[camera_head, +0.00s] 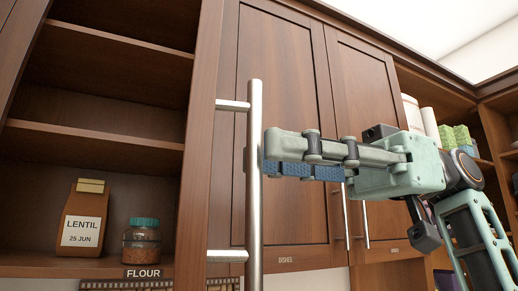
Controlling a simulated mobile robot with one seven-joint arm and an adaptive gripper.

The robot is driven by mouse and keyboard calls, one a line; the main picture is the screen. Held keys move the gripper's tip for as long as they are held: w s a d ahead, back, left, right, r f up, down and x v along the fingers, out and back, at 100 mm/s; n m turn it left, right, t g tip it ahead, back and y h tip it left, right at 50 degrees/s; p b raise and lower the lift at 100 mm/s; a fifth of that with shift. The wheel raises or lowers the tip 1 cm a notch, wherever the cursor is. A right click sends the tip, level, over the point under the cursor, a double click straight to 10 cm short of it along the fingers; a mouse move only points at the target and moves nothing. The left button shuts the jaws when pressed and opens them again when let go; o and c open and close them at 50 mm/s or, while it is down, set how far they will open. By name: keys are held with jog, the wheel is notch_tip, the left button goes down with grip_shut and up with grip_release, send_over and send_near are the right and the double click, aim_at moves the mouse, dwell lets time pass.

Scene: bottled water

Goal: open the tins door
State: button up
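No label reading tins shows. A long vertical steel handle (255,200) stands in the foreground on two mounts. The mounts meet a brown wooden panel (203,150) seen nearly edge-on, like a door standing out toward me beside the open shelves. My gripper (268,155) comes in from the right with its fingers pointing left. Its tip is just right of the handle's upper half; I cannot tell if they touch. A blue pad shows under the grey finger. The fingers are seen side-on, so the gap between them is hidden. Nothing held is visible.
Closed double doors (285,130), labelled DISHES, stand behind my gripper. On the left shelves are a LENTIL bag (83,218) and a teal-lidded jar (141,243) above a FLOUR label. Green boxes (455,137) and white containers (413,115) sit on the right shelves.

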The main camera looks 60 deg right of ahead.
jog(key=shift+v, duration=2.35)
